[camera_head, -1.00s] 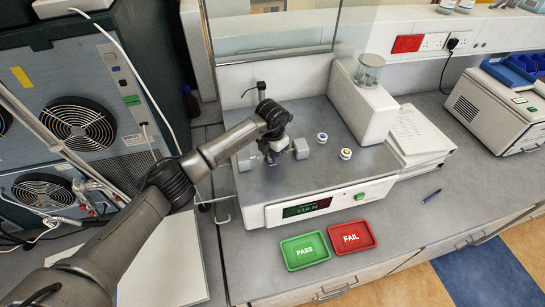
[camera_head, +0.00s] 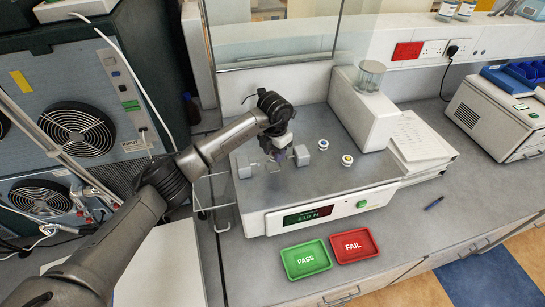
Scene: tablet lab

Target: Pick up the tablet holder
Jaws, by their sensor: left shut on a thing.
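My left gripper (camera_head: 278,160) reaches down over the metal deck of the white tester (camera_head: 285,191), between two small grey blocks, one on the left (camera_head: 244,166) and one on the right (camera_head: 302,156). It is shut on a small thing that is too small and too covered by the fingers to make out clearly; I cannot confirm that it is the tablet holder. Two small round pots with coloured tops, a near one (camera_head: 347,161) and a far one (camera_head: 322,145), stand on the deck to the right. My right gripper is not in view.
A green PASS tray (camera_head: 305,260) and a red FAIL tray (camera_head: 354,246) lie in front of the tester. A tall white housing (camera_head: 362,110) rises at the deck's right.

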